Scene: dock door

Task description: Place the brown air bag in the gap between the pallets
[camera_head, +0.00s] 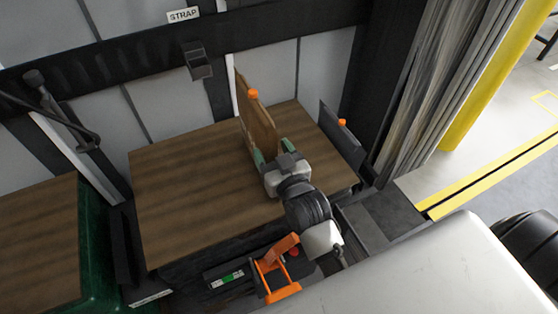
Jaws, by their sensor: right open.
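The brown air bag (262,122) stands upright, slightly tilted, at the wooden-topped load (185,185) in the middle, with an orange cap at its upper edge. My right gripper (274,152) is at the bag's near lower end. Its green-tipped fingers are apart, one on each side of the bag; I cannot tell whether they touch it. The bag's lower end is partly hidden by the gripper. A dark narrow gap (122,245) lies between the middle load and the green-sided load (92,235) at the left. My left gripper is out of view.
A dark upright panel (338,132) with an orange cap stands at the load's right end. An orange tool (278,266) is in front of the load. A holder (198,62) and a STRAP label (183,15) are on the back wall. Open floor shows at the right.

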